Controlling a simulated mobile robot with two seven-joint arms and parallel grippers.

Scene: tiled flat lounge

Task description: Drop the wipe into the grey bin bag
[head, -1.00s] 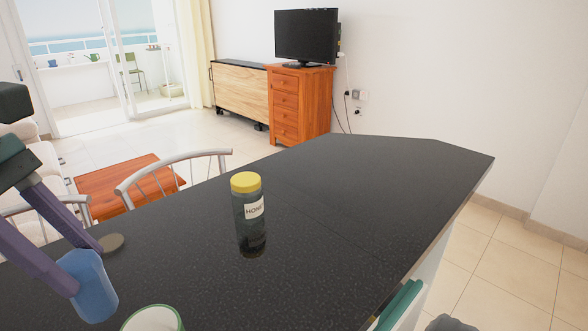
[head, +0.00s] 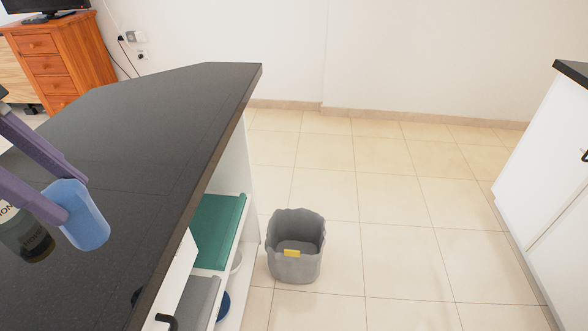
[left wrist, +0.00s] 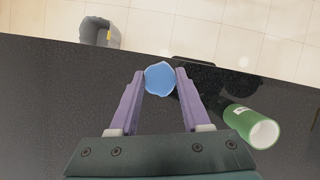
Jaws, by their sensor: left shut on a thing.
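The blue wipe (head: 82,215) is held between the two purple fingers of my left gripper (head: 62,195), above the dark counter. In the left wrist view the wipe (left wrist: 160,79) is pinched between the fingertips of my left gripper (left wrist: 159,73). The wipe is apart from the bag. My right gripper is not in view.
The dark counter (head: 150,130) has shelves below its right edge, holding a green item (head: 217,230).

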